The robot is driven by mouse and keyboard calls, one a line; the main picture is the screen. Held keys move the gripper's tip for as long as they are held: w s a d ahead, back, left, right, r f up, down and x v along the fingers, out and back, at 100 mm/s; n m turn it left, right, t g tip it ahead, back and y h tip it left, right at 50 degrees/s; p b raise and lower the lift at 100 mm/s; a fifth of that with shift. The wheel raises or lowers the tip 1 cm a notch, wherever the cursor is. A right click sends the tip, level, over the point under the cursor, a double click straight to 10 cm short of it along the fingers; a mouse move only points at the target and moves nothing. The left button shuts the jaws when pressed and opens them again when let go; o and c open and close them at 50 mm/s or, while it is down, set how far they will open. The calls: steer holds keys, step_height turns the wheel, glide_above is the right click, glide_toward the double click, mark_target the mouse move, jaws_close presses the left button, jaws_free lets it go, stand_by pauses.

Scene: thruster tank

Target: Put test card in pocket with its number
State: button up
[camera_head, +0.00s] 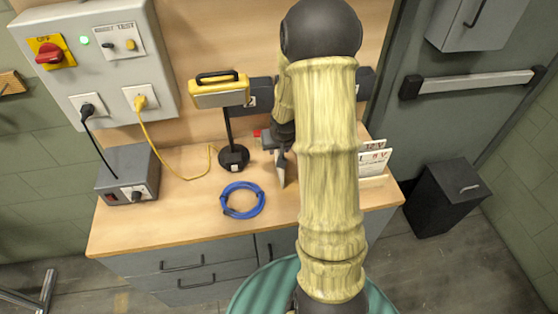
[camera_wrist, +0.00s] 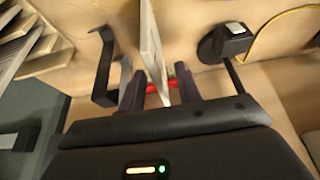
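A thin pale test card (camera_wrist: 152,45) shows nearly edge-on in the wrist view, its lower end between the two fingers of my gripper (camera_wrist: 160,88). The fingers stand apart, with a visible gap between the card and the right finger. In the head view the card (camera_head: 281,168) stands steeply above the bench, just below my gripper (camera_head: 271,145); its number cannot be read. A wooden pocket rack (camera_head: 374,181) with cards marked in volts stands to the right, partly hidden by my arm. The rack's slats (camera_wrist: 30,45) show at upper left in the wrist view.
A blue cable coil (camera_head: 242,200) lies on the bench (camera_head: 180,225) left of the card. A yellow-topped meter stand (camera_head: 233,157) is behind it. A black bracket (camera_wrist: 103,65) and a red object (camera_wrist: 161,87) lie close to my fingers. A grey box (camera_head: 127,172) stands far left.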

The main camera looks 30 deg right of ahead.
mark_target(279, 153)
steer(key=shift+p+x, duration=0.45)
steer(key=shift+x, duration=2.1)
steer(key=shift+d, duration=0.2)
jaws_close()
